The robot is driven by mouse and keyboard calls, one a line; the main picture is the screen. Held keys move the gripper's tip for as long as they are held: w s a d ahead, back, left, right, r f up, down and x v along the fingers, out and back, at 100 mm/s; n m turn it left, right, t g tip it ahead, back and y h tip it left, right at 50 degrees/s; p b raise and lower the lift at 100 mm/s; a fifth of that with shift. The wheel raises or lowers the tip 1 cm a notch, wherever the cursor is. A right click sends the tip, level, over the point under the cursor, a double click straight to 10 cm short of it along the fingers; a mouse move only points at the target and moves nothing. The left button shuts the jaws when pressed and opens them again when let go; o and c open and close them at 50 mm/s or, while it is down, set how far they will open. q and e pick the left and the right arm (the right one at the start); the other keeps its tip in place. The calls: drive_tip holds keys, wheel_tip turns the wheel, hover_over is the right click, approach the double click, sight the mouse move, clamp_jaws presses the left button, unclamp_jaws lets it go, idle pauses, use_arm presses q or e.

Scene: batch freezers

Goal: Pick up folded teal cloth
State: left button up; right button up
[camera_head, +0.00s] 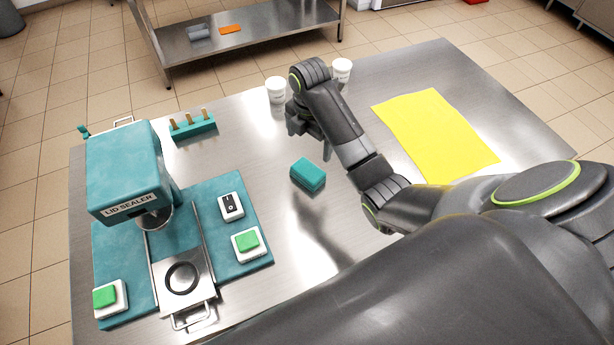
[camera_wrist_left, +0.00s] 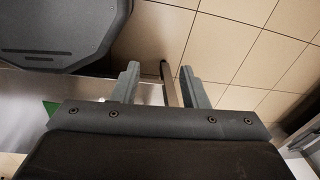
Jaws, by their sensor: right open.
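The folded teal cloth (camera_head: 308,174) lies as a small thick block on the steel table, near the middle of the head view. My right gripper (camera_head: 307,134) is above the table just behind the cloth, open and apart from it. My left gripper is outside the head view. In the left wrist view my left gripper (camera_wrist_left: 162,84) has its two fingers apart with nothing between them, and floor tiles and a table leg show beyond.
The teal lid sealer (camera_head: 125,170) fills the table's left side. Two white tubs (camera_head: 276,90) (camera_head: 342,71) stand behind my right gripper. A teal rack (camera_head: 192,128) stands at back left, a yellow sheet (camera_head: 435,135) lies at right. Bare steel surrounds the cloth.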

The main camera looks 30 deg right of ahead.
drive_tip(key=b, duration=0.3)
hover_over(308, 170)
wheel_tip(308, 170, down, 4)
drive_tip(key=shift+f, duration=0.25)
wheel_tip(308, 170, down, 3)
drive_tip(key=shift+f+p, duration=0.2)
drive_tip(key=shift+p, duration=0.35)
drive_tip(key=shift+f, duration=0.8)
wheel_tip(308, 170, down, 4)
drive_tip(key=shift+f+p, duration=0.25)
drive_tip(key=shift+p, duration=0.25)
use_arm(q)
drive_tip(key=w+f, duration=0.1)
drive_tip(key=w, duration=0.2)
drive_tip(key=shift+f, duration=0.35)
use_arm(e)
drive_tip(key=shift+f, duration=0.1)
drive_tip(key=c, duration=0.7)
